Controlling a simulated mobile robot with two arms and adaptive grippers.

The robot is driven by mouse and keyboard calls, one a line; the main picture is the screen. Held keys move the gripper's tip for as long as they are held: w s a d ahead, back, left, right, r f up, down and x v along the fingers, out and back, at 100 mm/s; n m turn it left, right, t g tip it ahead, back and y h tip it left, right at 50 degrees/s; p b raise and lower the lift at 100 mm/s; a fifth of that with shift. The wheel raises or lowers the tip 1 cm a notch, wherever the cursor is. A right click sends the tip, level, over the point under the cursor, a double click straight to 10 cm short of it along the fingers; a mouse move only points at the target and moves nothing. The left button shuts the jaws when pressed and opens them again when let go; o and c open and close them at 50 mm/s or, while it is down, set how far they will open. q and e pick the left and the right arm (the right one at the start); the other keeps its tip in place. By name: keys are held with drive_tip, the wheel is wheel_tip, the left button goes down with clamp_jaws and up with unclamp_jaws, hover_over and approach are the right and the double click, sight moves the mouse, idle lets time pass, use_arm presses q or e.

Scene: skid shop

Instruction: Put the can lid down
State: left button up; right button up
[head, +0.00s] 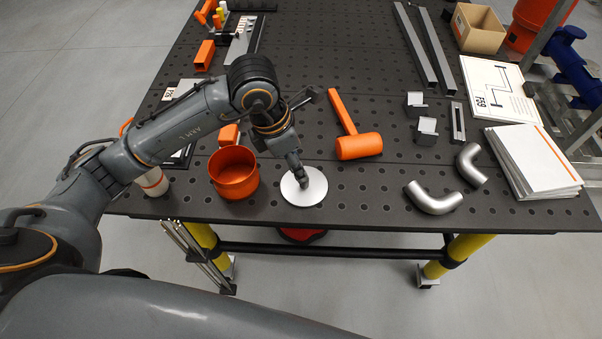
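The can lid (312,193) is a pale round disc at the front edge of the dark perforated table, right of the orange can. It looks level; I cannot tell whether it touches the table top. My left gripper (303,182) points down at the middle of the lid, its fingers close together and apparently shut on the lid's centre, which they hide. The orange can (234,182) stands upright with its top open, left of the lid and apart from it. My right gripper is not in view.
An orange mallet (359,146) lies behind and right of the lid. Silver pipe elbows (434,199), a stack of white papers (532,163) and metal brackets (427,127) lie to the right. The table between lid and elbows is clear. The table's front edge (350,225) is close.

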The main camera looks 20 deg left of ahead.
use_arm(q)
drive_tip(key=b+v, duration=0.1)
drive_tip(key=v, duration=0.5)
drive_tip(key=shift+r, duration=0.15)
